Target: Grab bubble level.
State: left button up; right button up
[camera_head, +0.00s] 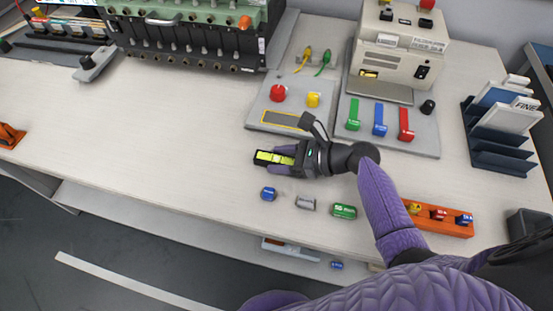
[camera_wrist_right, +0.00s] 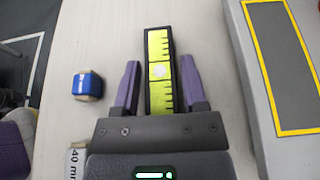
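The bubble level (camera_head: 268,157) is a dark bar with a yellow-green face, lying on the light table near the front middle. In the right wrist view the bubble level (camera_wrist_right: 159,70) has black marks and a pale round spot at its middle. My right gripper (camera_head: 281,159) reaches in from the right. In the wrist view its two purple fingers (camera_wrist_right: 158,85) straddle the level, one on each side. A narrow gap shows by the left finger; contact on the right is unclear. The far end of the level sticks out past the fingertips. My left gripper is not in view.
A grey panel (camera_head: 258,117) with red and yellow knobs stands just behind. An orange rack (camera_head: 452,228) is right.

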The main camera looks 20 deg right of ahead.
grip_shut()
